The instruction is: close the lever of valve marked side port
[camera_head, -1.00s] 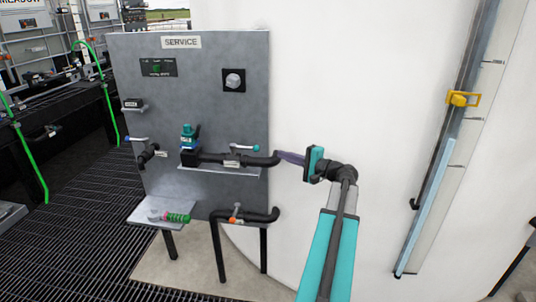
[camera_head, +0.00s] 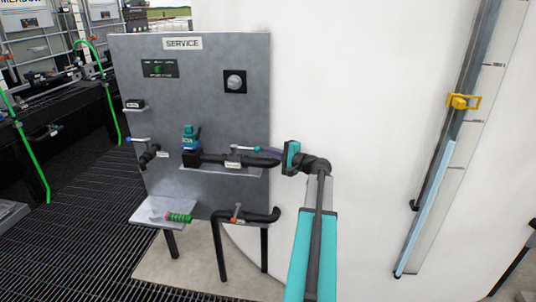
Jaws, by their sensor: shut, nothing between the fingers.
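A grey service panel (camera_head: 205,110) carries several small lever valves, and their tags are too small to read, so I cannot tell which is marked side port. One valve with a teal-tipped lever (camera_head: 236,148) sits on the black pipe at the right middle. A third with an orange lever (camera_head: 237,211) is on the lower pipe. My gripper (camera_head: 262,151) has its purple fingers shut and empty. They point left at the right end of the teal-tipped lever, and I cannot tell whether they touch it.
A teal-topped fitting (camera_head: 189,138) stands on the black pipe. A small shelf (camera_head: 152,211) at the lower left holds a green and red handle-like object (camera_head: 179,218). A white tank wall (camera_head: 340,100) is behind my arm. Dark grating (camera_head: 90,230) covers the floor.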

